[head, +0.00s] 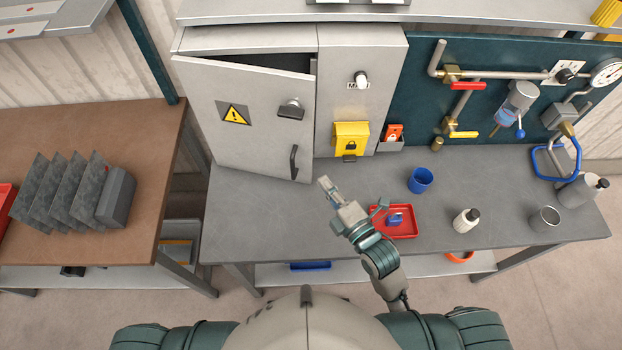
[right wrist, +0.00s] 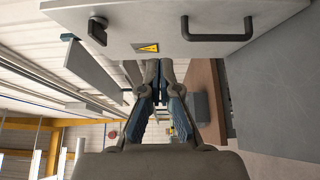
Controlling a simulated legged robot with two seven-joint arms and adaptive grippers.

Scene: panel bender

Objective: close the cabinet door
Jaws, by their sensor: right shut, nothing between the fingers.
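The cabinet door (head: 248,125) is a light grey panel with a yellow warning sign, a dark latch (head: 291,109) and a black bar handle (head: 294,162). It stands ajar, with a dark gap along its top edge below the cabinet body (head: 250,39). My right gripper (head: 325,183) is shut and empty, over the bench just right of the door's lower right corner. In the right wrist view the door (right wrist: 220,22) and its handle (right wrist: 217,36) show above the closed fingers (right wrist: 157,75). I see no contact with the door. My left gripper is not in view.
The grey bench (head: 265,215) holds a blue cup (head: 420,180), a red tray (head: 404,228), a white bottle (head: 466,220) and a metal cup (head: 545,218). A yellow lock box (head: 350,138) is right of the door. A brown table (head: 130,130) stands left.

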